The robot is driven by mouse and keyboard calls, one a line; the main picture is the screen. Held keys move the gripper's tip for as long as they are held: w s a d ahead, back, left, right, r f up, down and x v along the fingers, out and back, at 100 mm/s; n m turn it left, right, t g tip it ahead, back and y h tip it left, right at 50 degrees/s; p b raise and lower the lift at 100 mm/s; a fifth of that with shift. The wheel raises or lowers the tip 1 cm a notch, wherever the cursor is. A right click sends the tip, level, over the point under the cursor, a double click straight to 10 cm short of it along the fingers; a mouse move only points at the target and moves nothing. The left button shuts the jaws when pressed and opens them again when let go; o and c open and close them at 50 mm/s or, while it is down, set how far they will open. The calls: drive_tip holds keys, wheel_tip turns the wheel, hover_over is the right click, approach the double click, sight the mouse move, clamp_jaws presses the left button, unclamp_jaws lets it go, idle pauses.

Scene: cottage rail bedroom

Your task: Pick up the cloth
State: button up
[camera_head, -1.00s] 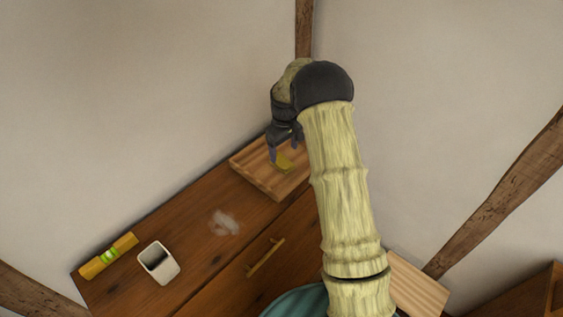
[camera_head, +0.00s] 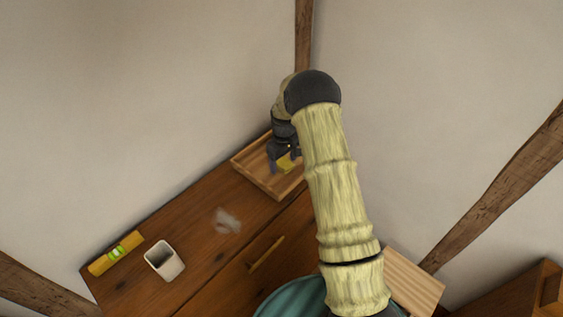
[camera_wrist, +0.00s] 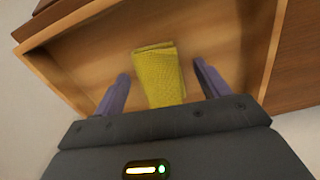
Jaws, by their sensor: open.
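The cloth (camera_wrist: 159,76) is yellow and folded, and lies in a shallow wooden tray (camera_wrist: 62,73). The tray stands at the far end of the wooden dresser in the head view (camera_head: 268,187), with the cloth (camera_head: 286,163) inside it. My gripper (camera_wrist: 160,72) is open, with its two purple fingers apart on either side of the cloth's near part in the wrist view. In the head view my gripper (camera_head: 283,165) is over the tray.
On the dresser (camera_head: 197,212) are a white cup (camera_head: 165,262), a yellow spirit level (camera_head: 116,254) and a blurry pale patch (camera_head: 227,221). Walls rise close behind the tray. A teal round thing (camera_head: 295,299) is at the bottom, beside a light wooden board (camera_head: 413,281).

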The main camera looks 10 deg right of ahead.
sight(283, 160)
drive_tip(key=c, duration=1.1)
drive_tip(key=shift+o, duration=0.2)
drive_tip(key=shift+r, duration=0.1)
wheel_tip(283, 160, up, 10)
drive_tip(key=b, duration=0.4)
drive_tip(key=shift+b, duration=0.4)
